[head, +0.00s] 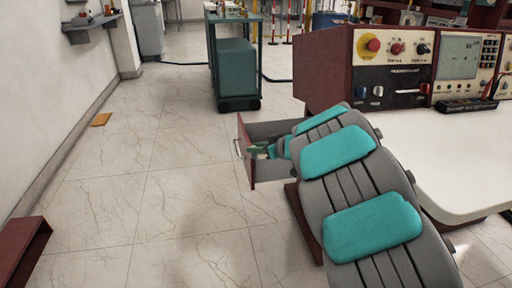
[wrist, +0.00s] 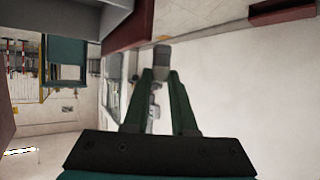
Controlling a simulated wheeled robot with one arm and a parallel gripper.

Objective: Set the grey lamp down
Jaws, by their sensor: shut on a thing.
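My gripper (wrist: 160,80) shows in the wrist view with its two dark green fingers close together. It is shut on a grey piece, the grey lamp (wrist: 154,112), part of which shows between the fingers. In the head view my gripper (head: 257,150) is small, at the open drawer (head: 247,150) under the bench. I cannot tell whether the lamp touches the drawer. The lamp is not clearly made out in the head view, where my teal and grey arm covers part of the drawer.
A red control panel (head: 328,68) stands on the white bench top (head: 450,150) at right. A teal cart (head: 235,70) stands behind on the tiled floor. A dark red piece (head: 22,250) is at lower left. The floor between is mostly clear, apart from a small orange item (head: 101,119).

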